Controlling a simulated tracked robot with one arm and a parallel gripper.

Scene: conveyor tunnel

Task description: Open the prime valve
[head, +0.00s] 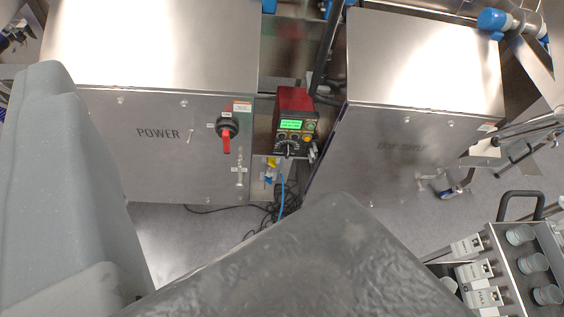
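No valve labelled as the prime valve can be read. A valve with a blue handle (492,19) sits on piping at the top right. A small metal fitting with a dark blue handle (451,192) sits low on the front of the right steel cabinet (408,150). I cannot tell whether either is the prime valve. My gripper's fingertips do not show. Large grey parts, likely mine, fill the left and the bottom centre and hide much of the floor.
A steel cabinet marked POWER (158,160) stands at left, with a red-handled switch (227,135) pointing down. A red control box (297,102) with a lit green screen sits between the cabinets above loose cables (262,208). A labelled carrier (498,225) with round jars stands at lower right.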

